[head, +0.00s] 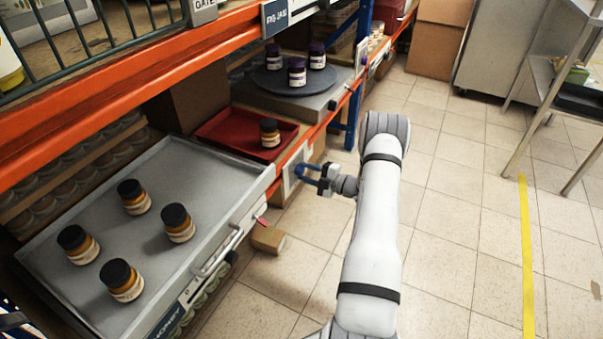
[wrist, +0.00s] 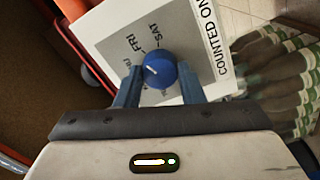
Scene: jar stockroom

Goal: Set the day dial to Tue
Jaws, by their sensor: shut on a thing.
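The day dial (wrist: 160,70) is a round blue knob on a grey and white panel (wrist: 104,27) in the wrist view. Its short white mark points to the upper left, roughly toward FRI. FRI and SAT are readable around it; other labels are partly covered by my fingers and I cannot read Tue. My gripper (wrist: 158,80) has its two blue fingers on either side of the knob, shut on it. In the head view my gripper (head: 313,176) reaches left to the white panel (head: 292,177) on the shelf front; the knob is hidden there.
A grey tray (head: 225,178) with several amber jars stands left of my gripper. A red tray (head: 222,125) with one jar lies behind the panel. A dark turntable (head: 270,84) holds purple-lidded jars. A cardboard box (head: 268,239) sits below.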

